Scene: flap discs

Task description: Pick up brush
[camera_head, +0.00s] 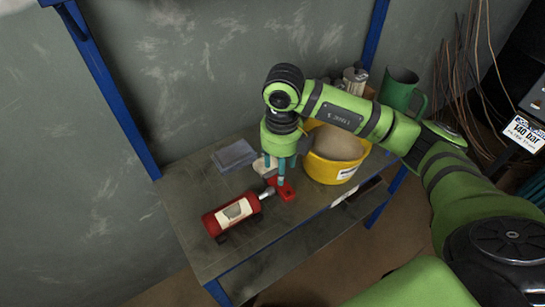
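My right gripper (280,168), with teal fingers, points down over the workbench on the arm from the right. Its fingertips are at a small red object (287,193) on the bench top, which may be the brush; bristles cannot be made out. The fingers partly cover it, and I cannot tell whether they grip it. A small pale object (259,164) lies just left of the fingers, partly hidden. My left gripper is not in view.
On the workbench (195,255), a red cylindrical tool (232,214) with a metal tip lies in front. Grey sheets (234,155) lie at the back left. A yellow bucket (325,171) stands close right of the gripper. A green can (401,91) stands behind.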

